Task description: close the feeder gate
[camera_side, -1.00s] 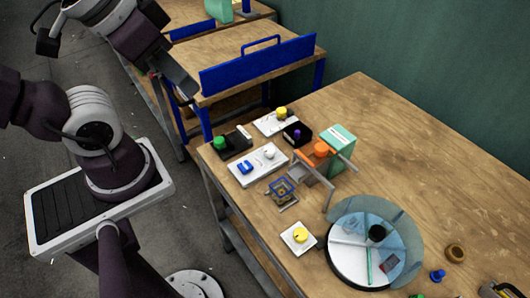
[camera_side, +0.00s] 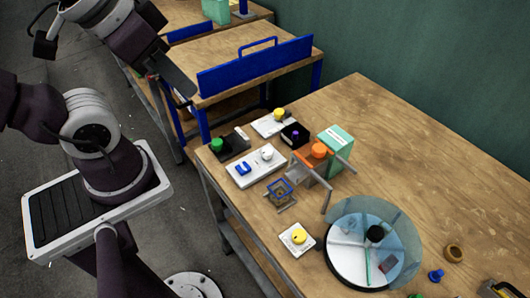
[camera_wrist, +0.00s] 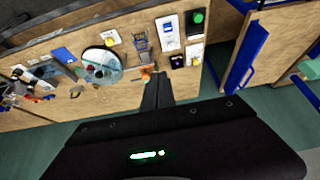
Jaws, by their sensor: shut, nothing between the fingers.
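My gripper (camera_wrist: 158,80) shows in the wrist view with its dark fingers together and nothing between them. In the side view its dark end (camera_side: 182,82) is at the upper left, in the air near the left end of a blue upright panel (camera_side: 255,66). This panel has a bar handle on its top edge and stands along the edge of the neighbouring bench. I cannot tell surely whether this panel is the feeder gate. No contact between gripper and panel is clear.
The nearer bench (camera_side: 430,160) carries a round glass-walled dish (camera_side: 348,270), a mint box (camera_side: 336,142), an orange knob (camera_side: 319,149), a white panel (camera_side: 257,165) and a green button (camera_side: 217,144). Its back right surface is clear. A green wall stands behind.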

